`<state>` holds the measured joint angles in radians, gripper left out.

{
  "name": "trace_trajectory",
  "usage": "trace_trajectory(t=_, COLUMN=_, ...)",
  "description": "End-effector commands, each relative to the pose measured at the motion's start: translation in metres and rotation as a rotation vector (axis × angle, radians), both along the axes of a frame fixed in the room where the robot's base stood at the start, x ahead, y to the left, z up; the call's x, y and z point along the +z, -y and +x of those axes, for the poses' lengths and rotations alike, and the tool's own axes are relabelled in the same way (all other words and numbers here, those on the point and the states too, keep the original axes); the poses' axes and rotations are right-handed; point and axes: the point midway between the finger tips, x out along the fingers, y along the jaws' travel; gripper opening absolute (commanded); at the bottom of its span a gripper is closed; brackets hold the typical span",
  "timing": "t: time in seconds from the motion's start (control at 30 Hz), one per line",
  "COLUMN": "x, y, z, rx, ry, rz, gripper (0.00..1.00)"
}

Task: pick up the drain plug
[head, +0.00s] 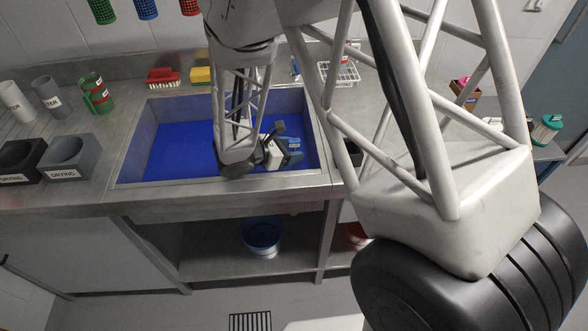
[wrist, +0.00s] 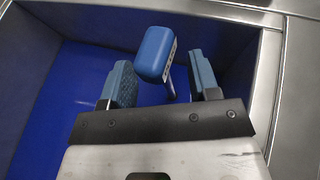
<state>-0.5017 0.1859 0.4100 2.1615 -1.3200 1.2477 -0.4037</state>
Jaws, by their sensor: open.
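In the wrist view a blue rounded block (wrist: 155,53) with small pale lettering on one side and a thin stem below it stands in the sink. I take it to be the drain plug. My gripper (wrist: 163,82) is open, with one blue finger on either side of the stem and the block near the fingertips. I see no clear contact. In the head view my gripper (head: 286,143) is low in the right part of the sink (head: 165,155), and I cannot clearly separate the plug from the fingers there.
The sink's walls and metal rim (wrist: 285,60) are close to my gripper on the right. A red brush (head: 163,76) and a yellow sponge (head: 201,75) lie behind the sink. Grey and black drying holders (head: 68,157) stand left. The sink's left part is clear.

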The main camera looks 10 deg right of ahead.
Motion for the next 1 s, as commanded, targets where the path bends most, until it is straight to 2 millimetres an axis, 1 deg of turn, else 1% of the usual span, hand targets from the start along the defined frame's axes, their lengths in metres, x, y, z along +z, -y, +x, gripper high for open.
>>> trace_trajectory(t=0.03, x=-0.0014, y=0.0035, z=0.0011, rx=-0.002, ry=-0.001, rz=0.000, gripper=0.56)
trace_trajectory(t=0.2, x=-0.0032, y=0.0075, z=0.0029, rx=-0.001, ry=0.000, rz=0.000, gripper=0.56)
trace_trajectory(t=0.73, x=-0.0032, y=0.0075, z=0.0029, rx=0.000, ry=0.000, rz=0.000, gripper=0.56)
trace_trajectory(t=0.77, x=-0.0032, y=0.0075, z=0.0029, rx=0.000, ry=0.000, rz=0.000, gripper=0.53)
trace_trajectory(t=1.0, x=-0.0032, y=0.0075, z=0.0029, rx=0.000, ry=0.000, rz=0.000, gripper=0.16)
